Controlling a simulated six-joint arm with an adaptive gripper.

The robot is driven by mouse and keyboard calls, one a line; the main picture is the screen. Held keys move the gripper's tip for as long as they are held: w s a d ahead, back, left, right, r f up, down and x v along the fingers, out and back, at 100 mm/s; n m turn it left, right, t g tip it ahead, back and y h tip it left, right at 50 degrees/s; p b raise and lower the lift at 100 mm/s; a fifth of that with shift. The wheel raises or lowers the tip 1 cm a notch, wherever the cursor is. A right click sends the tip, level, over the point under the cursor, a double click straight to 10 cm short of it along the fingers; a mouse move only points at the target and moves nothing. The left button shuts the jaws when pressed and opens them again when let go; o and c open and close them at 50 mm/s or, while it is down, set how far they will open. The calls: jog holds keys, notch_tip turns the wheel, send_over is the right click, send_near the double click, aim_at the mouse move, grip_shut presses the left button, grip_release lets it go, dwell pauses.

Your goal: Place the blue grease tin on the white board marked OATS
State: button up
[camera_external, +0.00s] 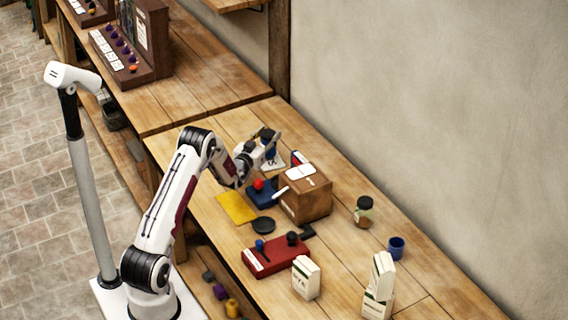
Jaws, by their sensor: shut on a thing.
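My gripper (268,137) is at the far part of the near bench, shut on a small blue tin (271,152). The fingers partly hide the tin. A white board (273,166) with dark marks lies just below the tin in the picture; its lettering is too small to read. I cannot tell whether the tin touches this board or is held above it.
A brown wooden box (306,197) with a white label on top stands close to my gripper. Nearby are a blue block with a red knob (262,192), a yellow sheet (236,207), a red control box (276,257), a jar (363,212) and a blue cup (396,248).

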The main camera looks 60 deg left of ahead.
jog(key=shift+f, duration=0.55)
